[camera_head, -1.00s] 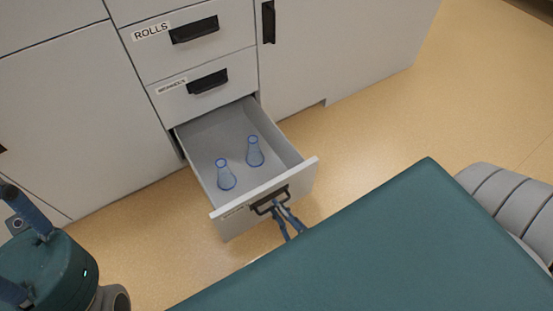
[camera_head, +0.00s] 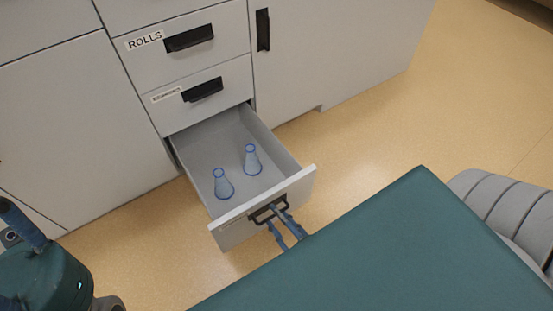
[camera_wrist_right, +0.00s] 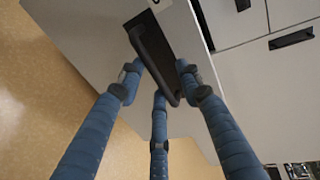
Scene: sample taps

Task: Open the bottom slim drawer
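The bottom slim drawer (camera_head: 283,187) stands pulled well out of the cabinet in the head view. It holds two blue-tinted flasks, one on the left (camera_head: 223,186) and one on the right (camera_head: 252,161). Its dark handle (camera_head: 258,215) is on the front panel; the handle also shows in the right wrist view (camera_wrist_right: 153,55). My right gripper (camera_head: 277,214) is at this handle. In the right wrist view its blue fingers (camera_wrist_right: 157,78) are spread around the handle, with gaps beside the bar. I see no clear grip. My left gripper is not clearly visible.
The drawer above (camera_head: 215,104) and the ROLLS drawer (camera_head: 205,30) are closed. A cabinet door with an upright handle (camera_head: 263,30) is to the right. Bare tan floor (camera_head: 370,135) lies right of the open drawer.

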